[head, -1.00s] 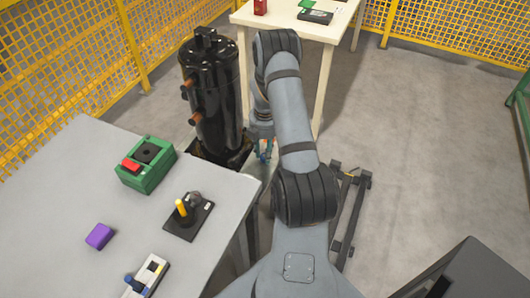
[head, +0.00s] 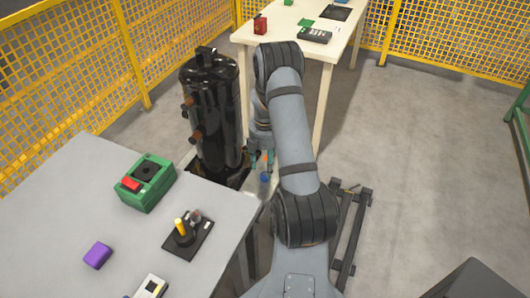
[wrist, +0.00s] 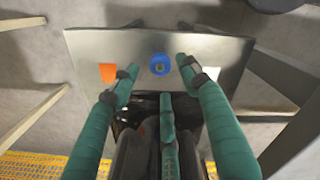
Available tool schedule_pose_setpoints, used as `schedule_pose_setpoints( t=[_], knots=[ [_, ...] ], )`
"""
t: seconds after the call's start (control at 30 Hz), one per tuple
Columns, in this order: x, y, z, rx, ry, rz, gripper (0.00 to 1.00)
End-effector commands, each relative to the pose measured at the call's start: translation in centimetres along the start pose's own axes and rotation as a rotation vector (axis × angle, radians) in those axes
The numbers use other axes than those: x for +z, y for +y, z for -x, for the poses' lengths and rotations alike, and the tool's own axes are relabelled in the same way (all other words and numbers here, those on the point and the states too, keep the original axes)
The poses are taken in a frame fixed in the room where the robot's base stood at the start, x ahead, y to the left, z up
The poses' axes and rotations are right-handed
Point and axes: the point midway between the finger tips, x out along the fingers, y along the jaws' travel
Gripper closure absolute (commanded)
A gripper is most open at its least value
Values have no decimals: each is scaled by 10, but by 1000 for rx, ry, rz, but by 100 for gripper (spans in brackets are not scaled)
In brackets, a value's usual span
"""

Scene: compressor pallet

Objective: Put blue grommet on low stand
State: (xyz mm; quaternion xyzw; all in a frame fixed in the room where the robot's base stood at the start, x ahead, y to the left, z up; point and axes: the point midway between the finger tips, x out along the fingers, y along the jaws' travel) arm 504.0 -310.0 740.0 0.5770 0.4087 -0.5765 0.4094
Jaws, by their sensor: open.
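The blue grommet (wrist: 160,64) is a small ring lying flat on a bare metal plate (wrist: 215,50), which looks like the top of the low stand. An orange square (wrist: 108,73) marks the plate to the left of the grommet. In the head view the grommet (head: 265,178) shows just below my fingertips, on the pale plate (head: 258,190) beside the black compressor. My gripper (wrist: 159,76) is open, its teal fingers spread around the near side of the grommet and apart from it. It also shows in the head view (head: 262,160), partly hidden by my arm.
The black compressor (head: 212,110) stands close left of my gripper. A grey table (head: 75,200) at front left holds a green box (head: 147,185), a joystick (head: 184,235) and a purple block (head: 98,255). A cream table (head: 285,35) stands behind.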

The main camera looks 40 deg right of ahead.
Motion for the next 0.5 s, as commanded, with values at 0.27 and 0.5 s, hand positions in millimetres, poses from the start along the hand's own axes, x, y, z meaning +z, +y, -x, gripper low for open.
schedule_pose_setpoints(
  t=[0.27,0.5],
  knots=[
    [0,1,60,4,-1,0,54],
    [0,0,83,1,0,1,54]
  ],
)
